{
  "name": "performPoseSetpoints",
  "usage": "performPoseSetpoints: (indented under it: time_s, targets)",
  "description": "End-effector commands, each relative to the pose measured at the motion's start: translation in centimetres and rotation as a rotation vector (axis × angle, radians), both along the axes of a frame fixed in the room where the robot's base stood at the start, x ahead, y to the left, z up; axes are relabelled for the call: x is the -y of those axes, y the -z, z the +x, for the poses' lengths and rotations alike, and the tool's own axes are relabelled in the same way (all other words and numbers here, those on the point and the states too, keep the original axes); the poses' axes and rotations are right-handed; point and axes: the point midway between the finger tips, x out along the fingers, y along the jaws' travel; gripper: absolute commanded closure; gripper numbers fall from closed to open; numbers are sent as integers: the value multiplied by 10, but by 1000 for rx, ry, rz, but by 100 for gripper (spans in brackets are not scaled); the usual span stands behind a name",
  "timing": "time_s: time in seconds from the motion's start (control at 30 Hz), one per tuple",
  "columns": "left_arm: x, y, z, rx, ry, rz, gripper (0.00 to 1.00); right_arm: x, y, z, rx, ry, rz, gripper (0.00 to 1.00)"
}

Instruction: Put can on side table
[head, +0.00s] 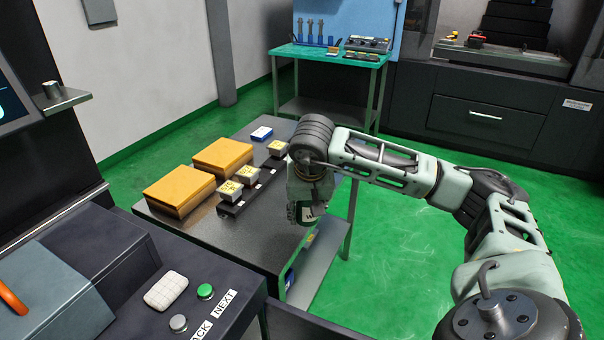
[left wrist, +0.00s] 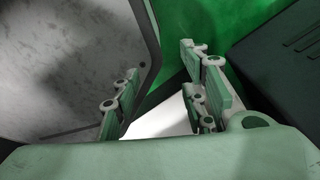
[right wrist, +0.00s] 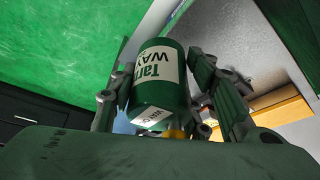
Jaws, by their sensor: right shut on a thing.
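A dark green can with a white label (right wrist: 158,82) is between the fingers of my right gripper (right wrist: 172,105) in the right wrist view. In the head view, my right gripper (head: 307,192) is shut on the can (head: 306,213), largely covering it, near the right edge of a dark-topped table (head: 245,243). I cannot tell whether the can touches the tabletop. My left gripper (left wrist: 160,105) shows only in the left wrist view, with its fingers apart and nothing between them.
The table bears two orange boxes (head: 180,188), several small yellow-topped pieces on dark holders (head: 230,207) and a blue-white box (head: 261,133). Its front part is bare. A teal table (head: 300,50) stands behind. A machine panel with buttons (head: 205,291) is at lower left.

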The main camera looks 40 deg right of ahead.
Motion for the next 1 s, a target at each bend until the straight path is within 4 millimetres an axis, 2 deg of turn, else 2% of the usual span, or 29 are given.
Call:
performPoseSetpoints:
  time_s: [0.07,0.17,0.5,0.63,0.83,1.0]
  targets:
    - [-2,0,-3,-5,0,2,60,7,-7,2,1,23,0,91]
    - [-2,-3,-4,-7,1,3,60,6,-5,10,0,33,4,91]
    - [3,-19,-12,-17,4,-3,60,-27,39,77,-3,32,6,91]
    - [4,-23,-11,-16,4,-4,60,-35,53,96,-1,34,3,91]
    - [5,-25,-8,-11,5,-5,60,-39,64,106,-1,33,0,91]
    - [6,-32,-5,-7,5,-6,60,-39,88,105,-5,33,1,91]
